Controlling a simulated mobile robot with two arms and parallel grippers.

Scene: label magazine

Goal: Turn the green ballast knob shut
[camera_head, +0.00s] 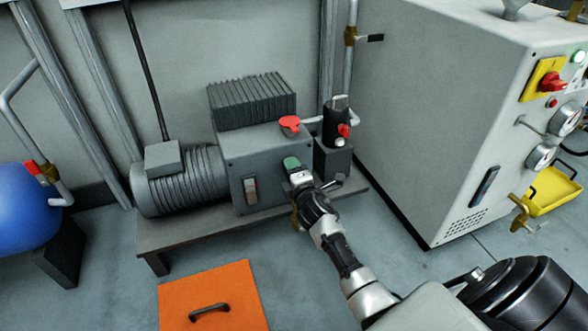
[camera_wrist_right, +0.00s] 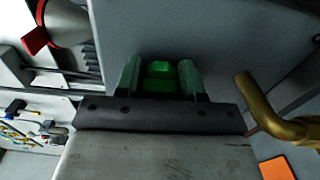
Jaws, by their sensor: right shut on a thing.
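The green ballast knob (camera_head: 291,163) sits on the front face of the grey pump housing (camera_head: 238,157). My right gripper (camera_head: 296,174) reaches it from the lower right and is shut on it. In the right wrist view the green knob (camera_wrist_right: 160,70) lies between the two fingers of the right gripper (camera_wrist_right: 160,78), close against the grey housing. The gripper hides part of the knob, and its turned angle is hard to tell. My left gripper is in neither view.
A brass pipe or spout (camera_wrist_right: 262,105) stands close to the gripper's right in the wrist view. A red knob (camera_head: 289,124) is on the pump's top. A white cabinet (camera_head: 430,110) stands at right. An orange plate (camera_head: 235,285) lies on the floor in front.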

